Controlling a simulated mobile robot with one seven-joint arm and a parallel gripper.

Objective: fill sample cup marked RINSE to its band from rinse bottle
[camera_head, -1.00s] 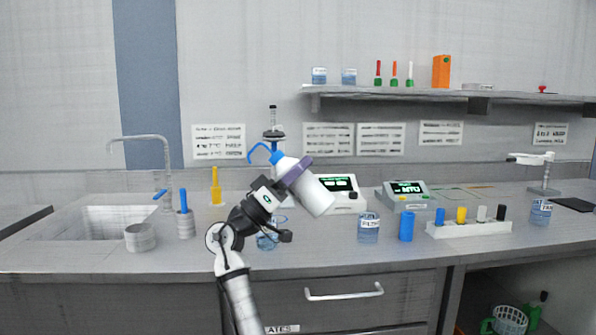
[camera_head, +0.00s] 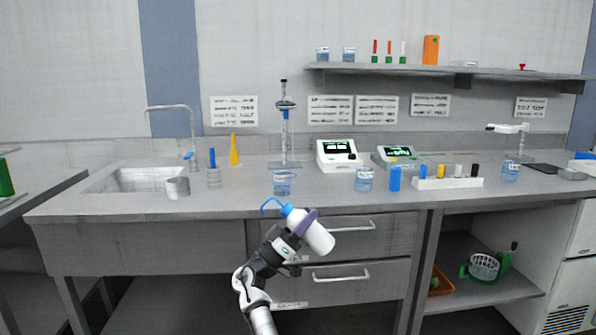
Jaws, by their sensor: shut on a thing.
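My gripper (camera_head: 296,236) is shut on the rinse bottle (camera_head: 319,238), a white bottle with a purple collar and a bent blue spout. The bottle is tilted, its spout toward the upper left and its base toward the lower right. It shows in front of the drawers, just below the bench's front edge in the picture. A clear cup with bluish contents (camera_head: 283,185) stands on the bench above and behind the spout. Similar cups stand further right, one near the meters (camera_head: 364,180) and one at the far right (camera_head: 510,172). Their labels are too small to read, so I cannot tell which is RINSE.
The bench (camera_head: 230,203) has a sink (camera_head: 130,180) at the left. A stand (camera_head: 284,140), a white meter (camera_head: 338,155), a blue cylinder (camera_head: 395,180) and a white rack (camera_head: 448,183) stand on it. Open floor and drawers (camera_head: 340,285) lie in front.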

